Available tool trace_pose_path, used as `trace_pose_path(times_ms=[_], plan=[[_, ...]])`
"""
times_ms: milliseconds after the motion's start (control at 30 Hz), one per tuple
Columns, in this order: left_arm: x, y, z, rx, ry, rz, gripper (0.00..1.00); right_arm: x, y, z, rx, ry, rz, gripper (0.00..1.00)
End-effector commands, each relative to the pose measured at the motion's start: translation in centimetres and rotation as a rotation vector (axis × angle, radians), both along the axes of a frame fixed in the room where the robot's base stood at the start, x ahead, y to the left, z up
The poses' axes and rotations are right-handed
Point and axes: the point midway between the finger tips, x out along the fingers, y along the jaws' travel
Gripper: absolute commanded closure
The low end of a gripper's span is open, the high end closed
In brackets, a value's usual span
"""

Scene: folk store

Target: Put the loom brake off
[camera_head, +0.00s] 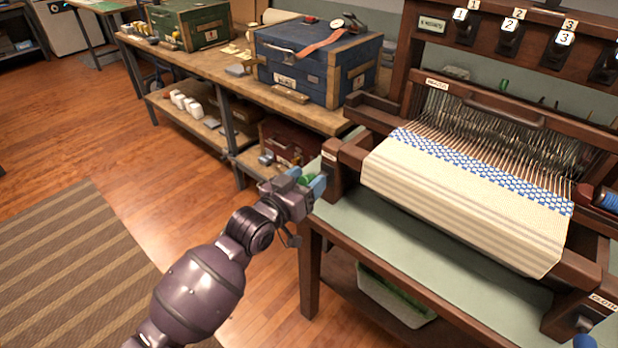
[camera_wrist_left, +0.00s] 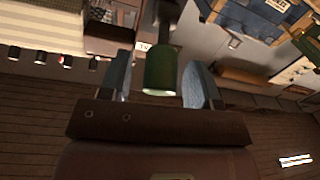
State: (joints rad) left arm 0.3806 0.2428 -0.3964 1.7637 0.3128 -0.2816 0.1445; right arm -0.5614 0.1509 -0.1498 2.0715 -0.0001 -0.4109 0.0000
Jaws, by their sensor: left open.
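The loom (camera_head: 470,205) stands at the right of the head view, with white and blue-patterned cloth on it. A green handle (camera_head: 307,179), which looks like the brake lever, sits at the loom's left front corner. My left gripper (camera_head: 308,184) is open there, with its light blue fingers on either side of the handle. In the left wrist view the green handle (camera_wrist_left: 161,68) stands between the two fingers, with gaps visible on both sides. A small label beside it is mostly hidden. My right gripper is not in view.
A workbench (camera_head: 235,80) behind carries a blue chest (camera_head: 315,65) and a green chest (camera_head: 190,22). A wooden post of the loom stand (camera_head: 310,270) is close to my left gripper. A blue piece (camera_head: 584,341) shows at the lower right edge. Open floor lies left.

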Motion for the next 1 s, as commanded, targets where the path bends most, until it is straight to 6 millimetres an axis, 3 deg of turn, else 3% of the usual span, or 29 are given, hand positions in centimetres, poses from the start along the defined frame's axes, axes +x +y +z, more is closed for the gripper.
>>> trace_pose_path(times_ms=[433, 800, 1000], plan=[[0.83, -0.52, 0.05, -0.001, -0.001, 0.0, 0.43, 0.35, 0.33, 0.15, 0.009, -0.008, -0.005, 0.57], [0.81, -0.5, 0.04, -0.001, -0.001, 0.0, 0.98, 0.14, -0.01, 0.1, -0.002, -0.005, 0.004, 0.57], [0.8, -0.48, -0.12, -0.004, -0.006, 0.0, 1.0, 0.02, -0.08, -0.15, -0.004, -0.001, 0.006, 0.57]])
